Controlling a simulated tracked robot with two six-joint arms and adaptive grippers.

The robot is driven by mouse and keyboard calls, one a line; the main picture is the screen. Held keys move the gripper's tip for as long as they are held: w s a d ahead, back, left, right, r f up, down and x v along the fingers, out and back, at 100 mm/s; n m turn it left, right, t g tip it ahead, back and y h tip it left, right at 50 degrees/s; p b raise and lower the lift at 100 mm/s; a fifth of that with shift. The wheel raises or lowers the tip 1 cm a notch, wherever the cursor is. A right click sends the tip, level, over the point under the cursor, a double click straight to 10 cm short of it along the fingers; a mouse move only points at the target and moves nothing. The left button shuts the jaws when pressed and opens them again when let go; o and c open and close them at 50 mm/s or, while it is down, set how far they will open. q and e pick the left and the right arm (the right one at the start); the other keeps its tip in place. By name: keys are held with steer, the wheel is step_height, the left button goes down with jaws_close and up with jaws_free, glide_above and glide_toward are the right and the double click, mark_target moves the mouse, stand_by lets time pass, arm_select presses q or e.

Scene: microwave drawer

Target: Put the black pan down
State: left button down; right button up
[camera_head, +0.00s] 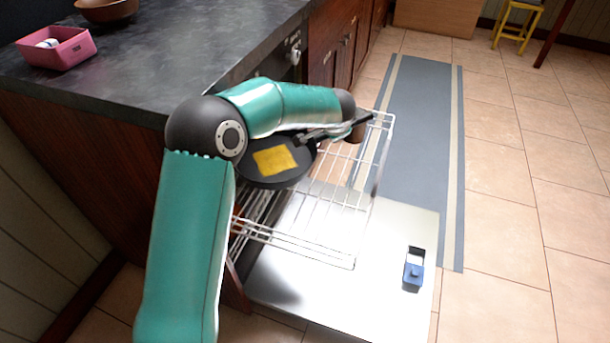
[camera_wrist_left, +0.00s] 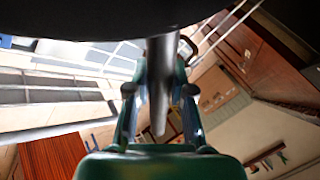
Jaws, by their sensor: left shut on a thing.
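The black pan (camera_head: 262,178) is in the head view, below my left forearm, with a flat yellow piece (camera_head: 275,160) lying in it. It appears over the pulled-out wire rack (camera_head: 345,200); whether it touches the rack is unclear. My left gripper (camera_head: 335,132) is shut on the pan's handle, which points right. In the left wrist view, the gripper (camera_wrist_left: 160,95) has a finger on each side of the handle (camera_wrist_left: 160,70), and the dark pan underside (camera_wrist_left: 80,15) fills the top. My forearm hides part of the pan's far side. My right gripper is not in view.
A lowered metal door (camera_head: 320,285) lies under the rack, with a small blue and dark fitting (camera_head: 413,268) on it. The dark countertop (camera_head: 150,75) at left holds a pink box (camera_head: 58,52) and a brown bowl (camera_head: 106,10). A grey mat (camera_head: 425,110) lies on the tiled floor.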

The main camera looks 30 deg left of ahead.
arm_select(q)
steer(key=f+b, duration=0.1)
steer(key=f, duration=0.2)
steer(key=f+b, duration=0.1)
steer(key=f, duration=0.2)
steer(key=f+b, duration=0.1)
steer(key=f, duration=0.3)
steer(key=shift+a+b, duration=0.25)
steer(key=shift+b, duration=0.05)
steer(key=c, duration=1.3)
jaws_free()
steer(key=shift+d+r, duration=0.1)
steer(key=p+v, duration=0.1)
steer(key=v, duration=1)
steer(key=shift+s+r, duration=0.25)
steer(key=shift+s, duration=0.1)
